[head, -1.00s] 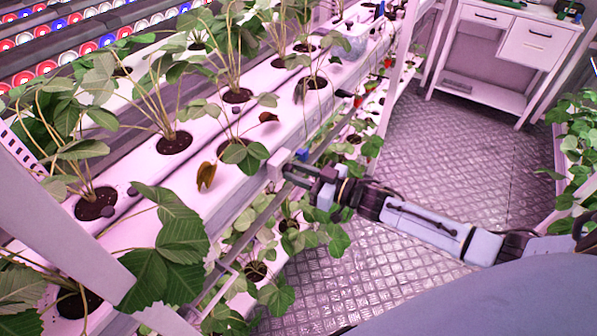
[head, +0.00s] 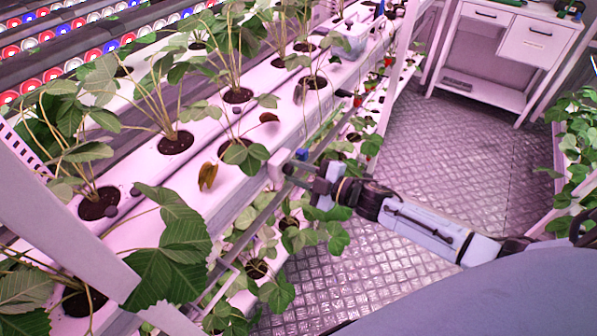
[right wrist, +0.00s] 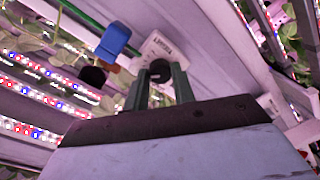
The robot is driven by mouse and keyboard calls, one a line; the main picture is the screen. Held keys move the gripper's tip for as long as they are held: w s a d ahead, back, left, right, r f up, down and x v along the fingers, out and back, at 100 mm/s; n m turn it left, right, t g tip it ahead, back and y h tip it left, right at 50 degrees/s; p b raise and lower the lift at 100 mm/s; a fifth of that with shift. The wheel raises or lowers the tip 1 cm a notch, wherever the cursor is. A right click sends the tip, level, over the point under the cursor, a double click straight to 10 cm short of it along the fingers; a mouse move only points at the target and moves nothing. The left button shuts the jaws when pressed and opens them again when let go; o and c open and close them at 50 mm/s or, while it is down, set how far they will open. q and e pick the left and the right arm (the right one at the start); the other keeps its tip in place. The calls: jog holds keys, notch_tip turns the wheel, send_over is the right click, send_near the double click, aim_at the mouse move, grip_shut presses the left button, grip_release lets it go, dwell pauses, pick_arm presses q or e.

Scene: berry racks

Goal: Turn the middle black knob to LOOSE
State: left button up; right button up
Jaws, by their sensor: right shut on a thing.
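The black knob (right wrist: 160,69) shows in the right wrist view between the two fingers of my right gripper (right wrist: 160,84). The fingers are shut on its sides. A white label plate (right wrist: 158,47) with small dark lettering sits just behind the knob; the lettering is too small to read surely, and the knob's setting cannot be told. In the head view my right gripper (head: 289,172) reaches the front edge of the plant rack, at a small white block (head: 276,169); the knob is hidden there. My left gripper is not in view.
A blue part (right wrist: 115,40) and a dark round thing (right wrist: 93,76) are left of the knob in the right wrist view. The white plant rack (head: 250,200) carries strawberry plants whose leaves hang near my arm. The metal floor (head: 440,150) right of the rack is clear.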

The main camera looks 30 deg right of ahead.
jog(key=n, duration=0.3)
jog(key=shift+h, duration=0.3)
jog(key=shift+n+b, duration=0.65)
jog(key=shift+n, duration=1.25)
jog(key=o, duration=1)
jog(key=shift+s, duration=0.15)
jog(key=b+v, duration=0.1)
jog(key=v, duration=1.2)
jog(key=shift+s+a+f, duration=0.1)
jog(key=shift+s+f, duration=0.05)
jog(key=shift+s, duration=0.05)
jog(key=shift+f+t, duration=0.1)
jog(key=shift+t, duration=0.2)
